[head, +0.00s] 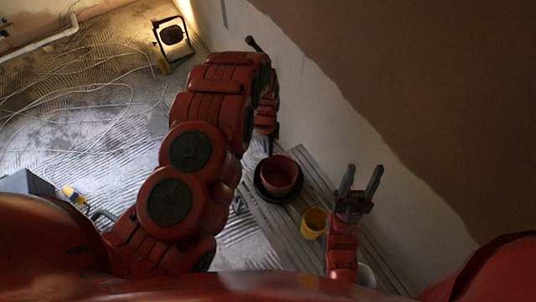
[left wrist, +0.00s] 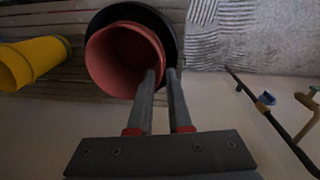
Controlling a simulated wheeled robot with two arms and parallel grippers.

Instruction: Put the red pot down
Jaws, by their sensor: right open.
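The red pot (head: 281,174) is in the head view, over a black round dish (head: 262,192) on a bench of grey planks. I cannot tell whether the pot touches the dish. My left gripper (head: 268,147) reaches down to the pot's far left rim. In the left wrist view, the red pot (left wrist: 112,62) opens toward the camera, with the black dish (left wrist: 174,40) behind it. The left fingers (left wrist: 162,72) are close together with the pot's rim between them, one inside and one outside. My right gripper (head: 361,172) is open and empty, right of the pot.
A yellow pot (head: 314,222) stands on the plank bench (head: 318,180) near the red pot, toward me. A pale wall (head: 330,115) runs along the bench's right side. A work lamp (head: 172,35) and cables lie on the floor at the far left.

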